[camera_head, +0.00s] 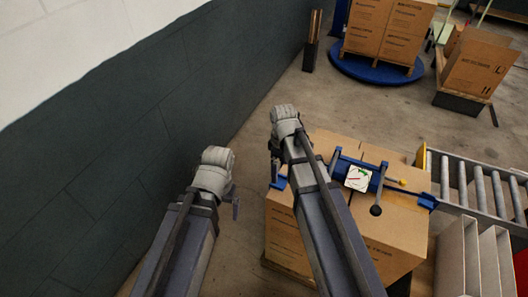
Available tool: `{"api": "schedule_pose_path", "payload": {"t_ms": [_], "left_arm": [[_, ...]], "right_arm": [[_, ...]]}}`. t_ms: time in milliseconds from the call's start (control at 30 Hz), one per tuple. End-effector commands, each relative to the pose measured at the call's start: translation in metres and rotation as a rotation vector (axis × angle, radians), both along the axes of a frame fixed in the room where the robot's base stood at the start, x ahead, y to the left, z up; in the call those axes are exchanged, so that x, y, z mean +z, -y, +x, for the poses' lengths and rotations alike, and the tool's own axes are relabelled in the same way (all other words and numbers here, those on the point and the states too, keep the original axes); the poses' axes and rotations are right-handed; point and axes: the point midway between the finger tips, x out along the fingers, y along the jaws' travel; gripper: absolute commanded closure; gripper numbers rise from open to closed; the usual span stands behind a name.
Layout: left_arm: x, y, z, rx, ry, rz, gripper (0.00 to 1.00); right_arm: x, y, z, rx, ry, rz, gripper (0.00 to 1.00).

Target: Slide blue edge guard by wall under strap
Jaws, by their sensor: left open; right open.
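A large cardboard box (395,236) stands at lower right of the head view. A dark strap (402,189) crosses its top. A blue edge guard (279,184) shows at the box's wall-side edge, partly hidden by my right arm; whether it lies under the strap I cannot tell. Another blue edge guard (428,201) sits at the opposite edge, at the strap's end. My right gripper (274,172) is open, pointing down close to the wall-side guard; contact is unclear. My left gripper (235,208) is open and empty, between the wall and the box.
A blue strapping tool with a white dial (358,178) and a black-knobbed lever (376,210) sits on the box. The dark wall (110,150) runs along the left. A roller conveyor (480,185) adjoins at right. White panels (470,262) stand at lower right.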

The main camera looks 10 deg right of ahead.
Motion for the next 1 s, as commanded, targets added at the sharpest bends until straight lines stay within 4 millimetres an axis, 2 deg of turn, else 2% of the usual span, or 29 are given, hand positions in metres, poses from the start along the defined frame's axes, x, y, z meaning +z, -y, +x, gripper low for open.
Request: {"api": "schedule_pose_path", "payload": {"t_ms": [133,467,1000], "left_arm": [[-0.001,0.0,-0.001,0.0,0.0,0.0,0.0],[-0.009,0.0,-0.001,0.0,0.0,0.0,0.0],[-0.071,0.0,-0.001,-0.001,0.0,0.0,0.0]], "right_arm": [[-0.001,0.006,0.006,0.032,0.003,0.006,0.0],[-0.009,0.006,0.006,0.035,0.003,0.005,0.0],[-0.071,0.006,0.005,0.034,0.003,0.005,0.0]]}}
